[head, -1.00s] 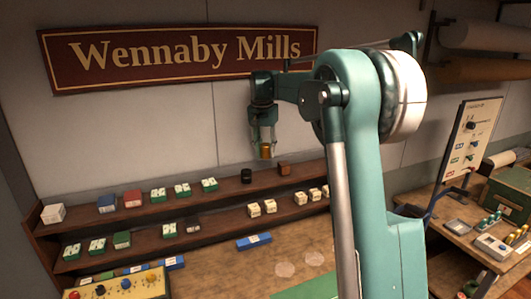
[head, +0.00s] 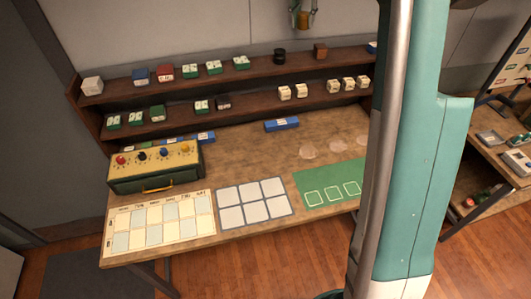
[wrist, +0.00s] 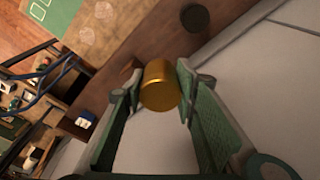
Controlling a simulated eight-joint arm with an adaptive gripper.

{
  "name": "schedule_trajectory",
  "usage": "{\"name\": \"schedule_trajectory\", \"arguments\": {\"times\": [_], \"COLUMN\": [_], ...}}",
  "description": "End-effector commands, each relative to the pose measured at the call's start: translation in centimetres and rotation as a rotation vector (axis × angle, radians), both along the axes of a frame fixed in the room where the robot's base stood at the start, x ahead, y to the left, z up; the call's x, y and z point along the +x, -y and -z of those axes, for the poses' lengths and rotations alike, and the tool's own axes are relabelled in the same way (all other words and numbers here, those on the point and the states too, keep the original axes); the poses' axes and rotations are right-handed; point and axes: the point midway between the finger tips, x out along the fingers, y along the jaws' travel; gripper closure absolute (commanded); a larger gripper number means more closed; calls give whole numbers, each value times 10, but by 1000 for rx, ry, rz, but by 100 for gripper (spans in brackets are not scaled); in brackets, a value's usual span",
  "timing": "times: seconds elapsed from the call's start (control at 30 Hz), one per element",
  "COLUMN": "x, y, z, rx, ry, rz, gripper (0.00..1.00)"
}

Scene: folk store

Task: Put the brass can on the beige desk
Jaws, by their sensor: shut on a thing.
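The brass can (wrist: 160,86) is a short golden cylinder. My gripper (wrist: 161,75) is shut on it, with one green finger on each side. In the head view my gripper (head: 302,20) hangs at the top edge, in front of the wall and above the shelves, and the can (head: 301,20) shows between its fingers. The desk (head: 245,162) is a light brown wooden top below the shelves. The can is well above the desk and apart from it. My arm hides the desk's right end in the head view.
Two dark shelves (head: 250,78) with several small boxes and a black cylinder (head: 280,55) run along the desk's back. A yellow-topped control box (head: 155,165), white card grids and a green mat (head: 325,180) lie on the desk. Bare wood shows in the middle.

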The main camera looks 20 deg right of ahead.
Motion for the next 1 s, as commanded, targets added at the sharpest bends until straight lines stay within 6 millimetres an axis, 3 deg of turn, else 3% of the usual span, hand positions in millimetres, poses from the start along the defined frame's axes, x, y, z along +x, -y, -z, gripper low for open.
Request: {"name": "schedule_trajectory", "arguments": {"times": [0.1,0.37,1.0], "x": [0,0,-28], "y": [-4,-66,-266], "z": [-16,-15,-18], "rx": [0,0,0], "ry": [0,0,0], "rz": [-5,-78,-326], "gripper": [86,86,86]}}
